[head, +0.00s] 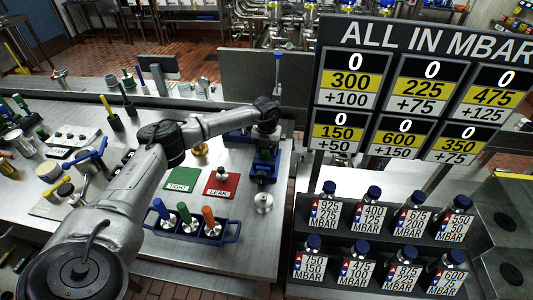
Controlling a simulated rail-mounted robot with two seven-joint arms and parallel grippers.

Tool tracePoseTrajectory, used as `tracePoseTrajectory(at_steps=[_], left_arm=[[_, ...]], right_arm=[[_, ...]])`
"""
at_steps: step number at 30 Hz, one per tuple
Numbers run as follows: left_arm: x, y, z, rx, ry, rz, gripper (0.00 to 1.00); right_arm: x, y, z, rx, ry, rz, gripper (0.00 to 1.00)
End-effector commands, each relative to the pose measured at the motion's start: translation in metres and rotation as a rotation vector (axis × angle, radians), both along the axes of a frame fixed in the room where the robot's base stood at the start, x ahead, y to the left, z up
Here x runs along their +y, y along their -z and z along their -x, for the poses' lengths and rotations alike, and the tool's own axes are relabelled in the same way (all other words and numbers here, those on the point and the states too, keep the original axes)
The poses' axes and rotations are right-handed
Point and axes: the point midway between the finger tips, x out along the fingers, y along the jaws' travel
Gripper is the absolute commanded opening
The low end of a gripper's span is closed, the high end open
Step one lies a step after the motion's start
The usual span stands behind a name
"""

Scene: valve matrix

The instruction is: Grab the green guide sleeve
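A green-handled piece (184,213), which looks like the green guide sleeve, stands upright in a dark blue rack (168,233) on the steel bench. It sits between a blue-handled piece (161,210) and an orange-handled piece (210,219). My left arm reaches in from the lower left, over the bench. My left gripper (266,127) points down to the right of and beyond the rack, apart from the green piece. Its fingers are small and dark against blue parts below, so their opening and any contact are unclear. My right gripper is not in view.
A green TIGHT mat (183,180) and a red LEAK mat (221,184) lie behind the rack. A silver knobbed part (263,201) stands right of it. A blue device (263,167) stands below my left gripper. Blue-capped bottles (374,193) fill the right-hand rack.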

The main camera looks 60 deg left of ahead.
Motion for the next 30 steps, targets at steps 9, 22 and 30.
tracePoseTrajectory(at_steps=[9,22,30], left_arm=[[0.0,-0.001,0.0,0.0,0.0,0.0,0.2],[0.001,-0.018,-0.001,-0.004,0.0,0.0,0.13],[0.0,-0.078,-0.001,-0.007,0.0,0.0,0.13]], right_arm=[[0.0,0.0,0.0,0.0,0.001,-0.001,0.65],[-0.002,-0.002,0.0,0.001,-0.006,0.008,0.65],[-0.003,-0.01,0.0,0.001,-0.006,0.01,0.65]])
